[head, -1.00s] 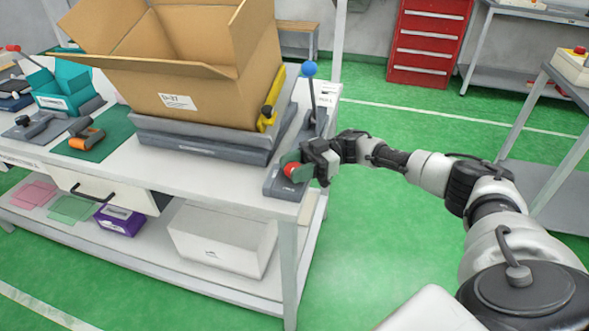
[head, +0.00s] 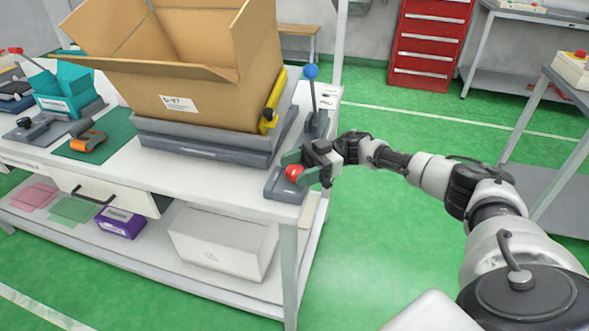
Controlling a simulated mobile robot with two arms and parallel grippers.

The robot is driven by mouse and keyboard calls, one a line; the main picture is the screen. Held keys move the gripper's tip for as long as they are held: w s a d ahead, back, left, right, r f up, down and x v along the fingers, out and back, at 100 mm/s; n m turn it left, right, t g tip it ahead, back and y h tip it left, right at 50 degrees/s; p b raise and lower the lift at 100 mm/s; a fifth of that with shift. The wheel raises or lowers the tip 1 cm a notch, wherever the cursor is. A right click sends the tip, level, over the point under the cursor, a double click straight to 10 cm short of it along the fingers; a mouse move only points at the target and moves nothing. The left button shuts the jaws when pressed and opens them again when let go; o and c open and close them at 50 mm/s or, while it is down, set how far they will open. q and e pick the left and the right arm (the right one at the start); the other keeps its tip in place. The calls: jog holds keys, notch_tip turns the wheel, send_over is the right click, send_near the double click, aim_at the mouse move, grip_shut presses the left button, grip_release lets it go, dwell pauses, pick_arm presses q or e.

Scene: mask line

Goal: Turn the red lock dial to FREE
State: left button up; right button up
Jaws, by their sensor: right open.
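The red lock dial (head: 294,172) sits on a grey base (head: 285,185) at the front right corner of the white workbench. My right gripper (head: 300,168) is at the dial, coming from the right. Its jaws are open, with one green finger behind the dial and the other on its near right side. I cannot tell whether the fingers touch the dial. The dial's marks, FREE included, are too small to read and partly hidden. My left gripper is out of view.
A lever with a blue knob (head: 311,72) stands just behind the dial. A large open carton (head: 200,90) rests on a grey platform (head: 205,140) to the left, with a yellow part (head: 272,105) beside it. Green floor (head: 390,250) is clear to the right.

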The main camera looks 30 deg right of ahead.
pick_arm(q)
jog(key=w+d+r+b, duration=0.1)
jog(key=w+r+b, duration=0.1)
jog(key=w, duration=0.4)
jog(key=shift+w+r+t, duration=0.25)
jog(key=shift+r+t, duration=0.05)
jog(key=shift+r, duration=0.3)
pick_arm(e)
jog(key=d, duration=1)
jog(key=shift+s, duration=0.3)
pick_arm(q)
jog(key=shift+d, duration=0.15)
